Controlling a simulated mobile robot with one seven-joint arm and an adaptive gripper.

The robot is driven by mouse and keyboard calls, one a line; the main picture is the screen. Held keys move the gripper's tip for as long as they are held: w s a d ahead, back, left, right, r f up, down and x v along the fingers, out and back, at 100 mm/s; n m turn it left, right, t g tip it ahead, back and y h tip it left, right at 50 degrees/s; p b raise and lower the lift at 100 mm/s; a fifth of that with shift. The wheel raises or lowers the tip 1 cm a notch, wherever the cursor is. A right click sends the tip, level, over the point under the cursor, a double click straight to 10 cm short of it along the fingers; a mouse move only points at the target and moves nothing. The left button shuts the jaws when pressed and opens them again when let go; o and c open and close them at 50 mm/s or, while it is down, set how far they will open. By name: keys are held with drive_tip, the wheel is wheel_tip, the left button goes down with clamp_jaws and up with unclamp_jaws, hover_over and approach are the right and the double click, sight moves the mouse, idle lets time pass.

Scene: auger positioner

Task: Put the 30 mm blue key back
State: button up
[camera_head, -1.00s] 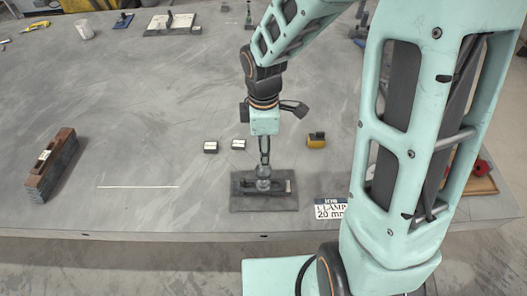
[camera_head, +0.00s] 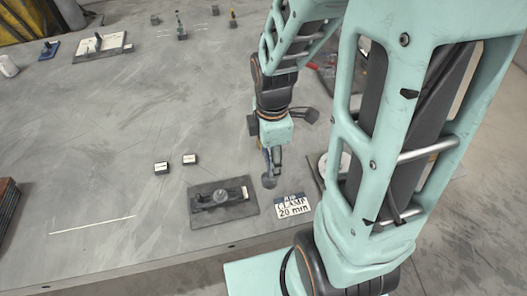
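My gripper (camera_head: 269,170) points down just right of a dark plate (camera_head: 245,214) that carries a black fixture with a round knob (camera_head: 220,196). A bluish sliver shows beside the gripper's fingers, but I cannot tell whether it is the blue key. The fingers are small and partly lost against the grey table, so I cannot tell whether they are open or shut. A small blue item (camera_head: 49,50) lies at the far left of the table; I cannot tell if it is a key.
A label card reading "CLAMP 20 mm" (camera_head: 293,206) lies right of the plate. Two small black-and-white blocks (camera_head: 161,168) (camera_head: 190,159) sit behind the plate. A white board with parts (camera_head: 102,47) lies at the back left. The left middle of the table is clear.

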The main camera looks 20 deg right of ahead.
drive_tip(key=w+f+b, duration=0.6)
drive_tip(key=w+f, duration=0.6)
drive_tip(key=w, duration=0.1)
drive_tip(key=shift+w+d+f+b, duration=0.3)
drive_tip(key=shift+d+f+b, duration=0.05)
drive_tip(key=shift+d, duration=0.1)
drive_tip(key=shift+f, duration=0.2)
drive_tip(key=o, duration=1.7)
wheel_tip(320, 180, up, 12)
drive_tip(key=shift+r, duration=0.2)
drive_tip(key=shift+s+d, duration=0.1)
drive_tip(key=shift+s, duration=0.05)
